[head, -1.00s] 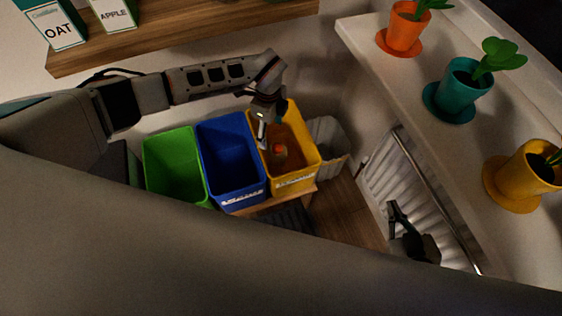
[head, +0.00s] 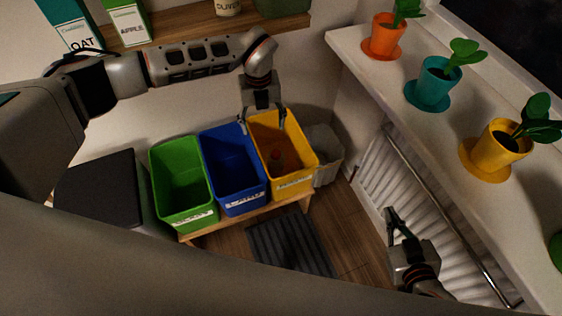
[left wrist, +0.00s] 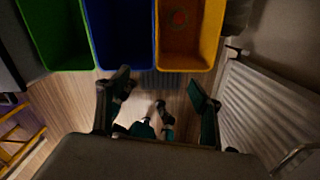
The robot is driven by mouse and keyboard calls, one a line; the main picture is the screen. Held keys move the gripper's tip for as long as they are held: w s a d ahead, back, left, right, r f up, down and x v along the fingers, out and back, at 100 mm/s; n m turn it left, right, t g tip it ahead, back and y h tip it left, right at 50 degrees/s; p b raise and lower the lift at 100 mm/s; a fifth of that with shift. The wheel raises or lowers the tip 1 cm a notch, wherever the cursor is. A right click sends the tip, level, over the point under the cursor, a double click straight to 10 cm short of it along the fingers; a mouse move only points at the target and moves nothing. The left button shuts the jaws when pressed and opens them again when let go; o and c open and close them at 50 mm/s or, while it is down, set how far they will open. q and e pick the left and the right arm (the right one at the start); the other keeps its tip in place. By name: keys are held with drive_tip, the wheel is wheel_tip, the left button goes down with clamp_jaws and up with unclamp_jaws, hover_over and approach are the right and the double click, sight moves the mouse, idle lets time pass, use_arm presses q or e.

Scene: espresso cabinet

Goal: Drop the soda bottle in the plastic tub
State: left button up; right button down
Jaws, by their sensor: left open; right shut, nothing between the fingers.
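My left gripper (head: 262,121) is open and empty, above the back part of the yellow tub and apart from the bottle. Its open fingers also show in the left wrist view (left wrist: 159,88). My right gripper (head: 393,218) is shut and empty, near the radiator at lower right.
A blue tub (head: 232,176) and a green tub (head: 182,186) stand left of the yellow one on a low wooden bench. A pale bin (head: 326,156) stands right of it. A white shelf (head: 430,125) with potted plants and a radiator (head: 425,200) line the right side.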

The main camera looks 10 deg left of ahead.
use_arm(q)
wheel_tip(320, 180, up, 8)
drive_tip(key=m+p, duration=0.1)
drive_tip(key=m, duration=0.7)
drive_tip(key=shift+s+a, duration=0.3)
drive_tip(key=shift+a, duration=0.15)
use_arm(e)
drive_tip(key=shift+w+r, duration=0.15)
drive_tip(key=shift+r, duration=1.1)
